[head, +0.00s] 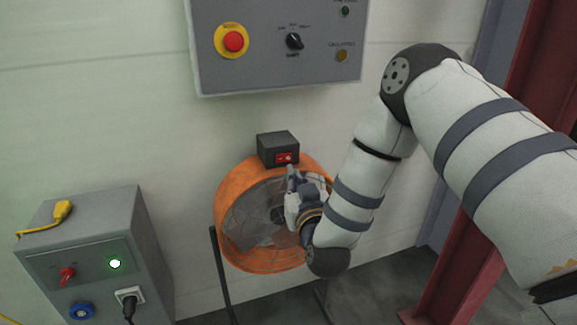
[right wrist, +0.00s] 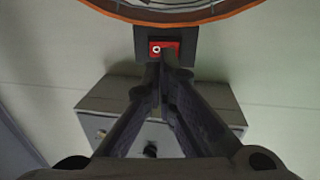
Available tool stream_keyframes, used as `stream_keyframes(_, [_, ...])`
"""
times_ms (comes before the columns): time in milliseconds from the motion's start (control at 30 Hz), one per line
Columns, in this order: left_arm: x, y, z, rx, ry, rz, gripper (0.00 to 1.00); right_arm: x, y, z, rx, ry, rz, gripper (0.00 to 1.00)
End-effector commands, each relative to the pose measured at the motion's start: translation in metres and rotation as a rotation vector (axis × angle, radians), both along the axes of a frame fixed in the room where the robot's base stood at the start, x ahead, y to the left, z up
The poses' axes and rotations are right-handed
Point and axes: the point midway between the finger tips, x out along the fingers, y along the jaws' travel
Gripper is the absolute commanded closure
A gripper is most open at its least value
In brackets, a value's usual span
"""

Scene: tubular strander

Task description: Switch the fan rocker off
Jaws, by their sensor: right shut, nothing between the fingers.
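The fan (head: 236,199) is an orange drum with a wire grille, standing by the wall. A dark switch box (head: 277,147) sits on top of it, with the red fan rocker (head: 284,158) on its front face. My right gripper (head: 291,170) is shut and empty, its fingertips just below the rocker. In the right wrist view the shut fingertips (right wrist: 164,67) overlap the lower edge of the red rocker (right wrist: 156,50), which shows a white mark at its left. I cannot tell whether they touch. My left gripper is not in view.
A grey control panel (head: 225,75) with a red emergency button (head: 234,41) and a black selector (head: 294,41) hangs above the fan. A red steel column (head: 468,255) stands at right.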

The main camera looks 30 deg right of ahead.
Motion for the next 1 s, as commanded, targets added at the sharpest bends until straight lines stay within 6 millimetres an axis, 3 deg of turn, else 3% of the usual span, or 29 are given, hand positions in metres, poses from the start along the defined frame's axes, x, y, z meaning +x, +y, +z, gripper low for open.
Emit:
stream_keyframes(100, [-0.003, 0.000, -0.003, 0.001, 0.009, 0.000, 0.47, 0.023, -0.009, -0.001, -0.001, -0.001, -0.002, 1.00])
stream_keyframes(300, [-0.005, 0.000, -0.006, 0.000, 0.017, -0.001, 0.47, 0.049, -0.019, -0.001, 0.000, 0.001, 0.000, 1.00])
stream_keyframes(767, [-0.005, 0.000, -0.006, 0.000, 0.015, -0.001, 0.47, 0.056, -0.022, 0.001, 0.000, -0.001, 0.009, 1.00])
stream_keyframes(1000, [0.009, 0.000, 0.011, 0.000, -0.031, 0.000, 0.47, 0.063, -0.033, 0.008, -0.003, -0.008, 0.110, 1.00])
